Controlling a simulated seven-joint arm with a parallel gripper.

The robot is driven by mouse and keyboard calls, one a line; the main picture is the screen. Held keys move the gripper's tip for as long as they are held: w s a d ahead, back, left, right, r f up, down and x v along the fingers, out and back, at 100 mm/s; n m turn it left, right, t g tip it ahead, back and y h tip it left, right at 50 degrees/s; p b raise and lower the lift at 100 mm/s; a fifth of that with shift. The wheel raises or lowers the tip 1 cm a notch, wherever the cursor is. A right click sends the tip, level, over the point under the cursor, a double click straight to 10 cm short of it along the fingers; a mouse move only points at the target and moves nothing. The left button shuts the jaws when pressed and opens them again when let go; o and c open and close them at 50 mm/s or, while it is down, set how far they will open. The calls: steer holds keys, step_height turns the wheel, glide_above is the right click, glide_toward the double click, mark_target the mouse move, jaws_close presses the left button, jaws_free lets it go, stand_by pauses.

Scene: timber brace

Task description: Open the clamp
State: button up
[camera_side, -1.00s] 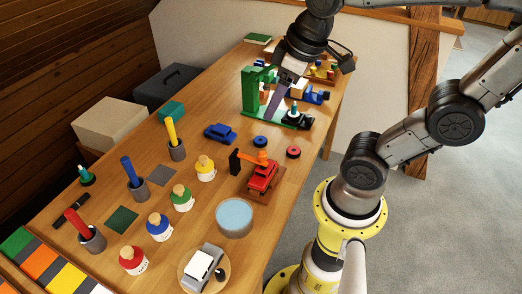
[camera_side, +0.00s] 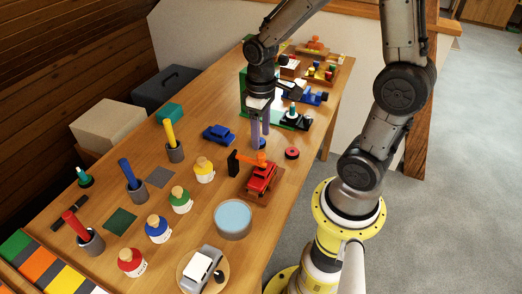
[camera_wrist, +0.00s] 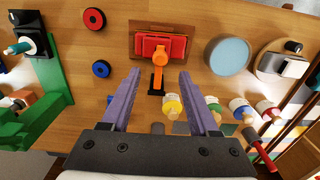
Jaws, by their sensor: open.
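A red device on a wooden base, which looks like the clamp, stands mid-table in the side view (camera_side: 261,178). I see no contact with the device.
A blue ring (camera_wrist: 101,68) and a red ring (camera_side: 292,153) lie near the device. A green frame (camera_side: 243,88) stands behind my gripper.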

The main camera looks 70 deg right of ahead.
mark_target(261, 154)
step_height(261, 154, down, 6)
steer(key=shift+f, duration=0.25)
jaws_close()
stand_by(0.4)
stand_by(1.1)
